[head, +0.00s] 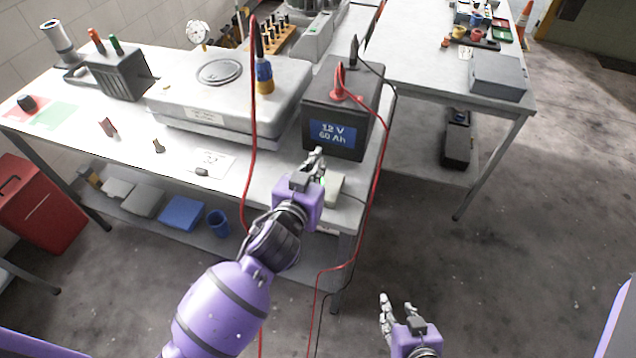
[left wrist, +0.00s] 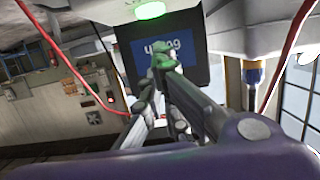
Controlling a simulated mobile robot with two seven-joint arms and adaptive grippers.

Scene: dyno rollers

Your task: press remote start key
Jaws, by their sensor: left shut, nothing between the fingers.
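A small pale box (head: 334,189) with a green spot sits at the table's front right, beside my left gripper and partly hidden by it. In the left wrist view a glowing green button (left wrist: 150,10) shows on a pale surface at the top edge. My left gripper (head: 318,153) is shut and empty, its tips between the box and the battery; the tips also show in the left wrist view (left wrist: 160,60), apart from the button in the picture. A small dark object (head: 202,172) lies on a white card. I cannot tell which is the remote start key. My right gripper (head: 396,303) is open and empty beyond the table.
A dark battery (head: 318,107) labelled 12 V 60 Ah stands just behind my left gripper. Red and black cables (head: 376,180) hang over the table's right edge. A large pale box (head: 235,90) stands to the left. The floor at right is clear.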

